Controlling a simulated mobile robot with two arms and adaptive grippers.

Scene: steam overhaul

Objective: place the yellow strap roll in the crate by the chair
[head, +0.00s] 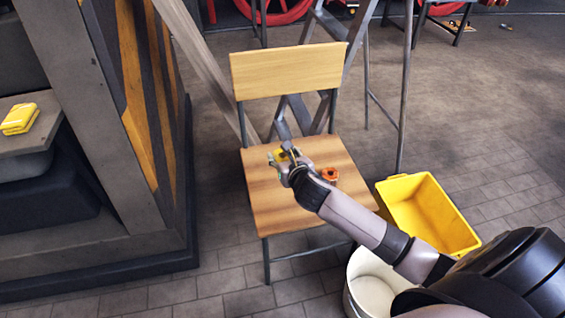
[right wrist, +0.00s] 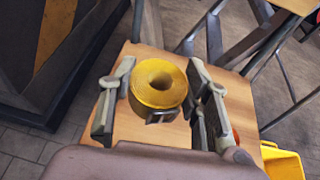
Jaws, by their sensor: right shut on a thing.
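The yellow strap roll (right wrist: 172,97) is between the two fingers of my right gripper (right wrist: 160,102), which is shut on it. It has a dark buckle on its near side. In the head view my right gripper (head: 283,157) is over the wooden chair seat (head: 268,208), and little of the roll shows there. I cannot tell how high the roll is above the seat. The yellow crate (head: 463,235) stands on the floor to the right of the chair, and looks empty. Its corner also shows in the right wrist view (right wrist: 283,162). My left gripper is out of view.
An orange roll-like thing (head: 330,176) lies on the seat, right of my gripper. A white bucket (head: 352,302) stands in front of the crate, partly behind my arm. The chair backrest (head: 288,69) rises behind. A yellow item (head: 19,118) lies on a ledge at left.

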